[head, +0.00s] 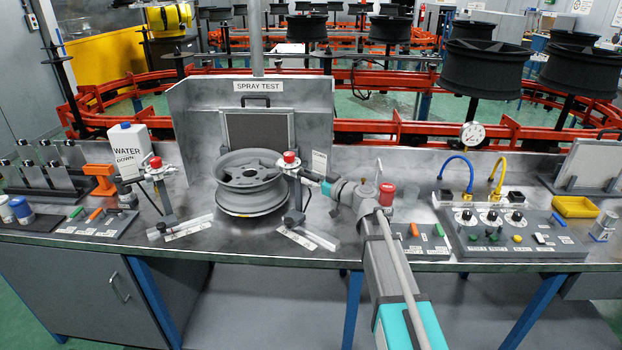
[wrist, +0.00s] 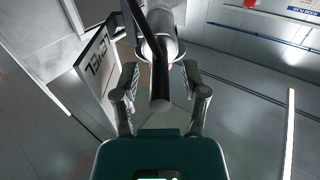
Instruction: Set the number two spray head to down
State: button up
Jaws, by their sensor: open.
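Two spray heads with red caps flank the wheel. The right spray head (head: 290,160) stands on a slim post; the plate beside it (head: 319,162) reads LEVEL, clearer in the wrist view (wrist: 98,66). The left spray head (head: 155,164) has a plate (head: 127,161) reading DOWN. Head numbers are too small to read. My gripper (head: 312,180) is at the right spray head, on its right side. In the wrist view my open gripper (wrist: 160,88) has one finger on each side of the grey spray-head barrel (wrist: 160,55), with gaps visible; contact is unclear.
A grey wheel (head: 250,185) sits between the heads, before the SPRAY TEST enclosure (head: 200,130). A white water jug (head: 124,139) stands behind the left head. A control panel (head: 515,236) with knobs and a yellow tray (head: 574,207) are at the right of the bench.

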jog(key=shift+w+a, duration=0.1)
jog(key=shift+a, duration=0.05)
grip_shut()
dwell(0.4)
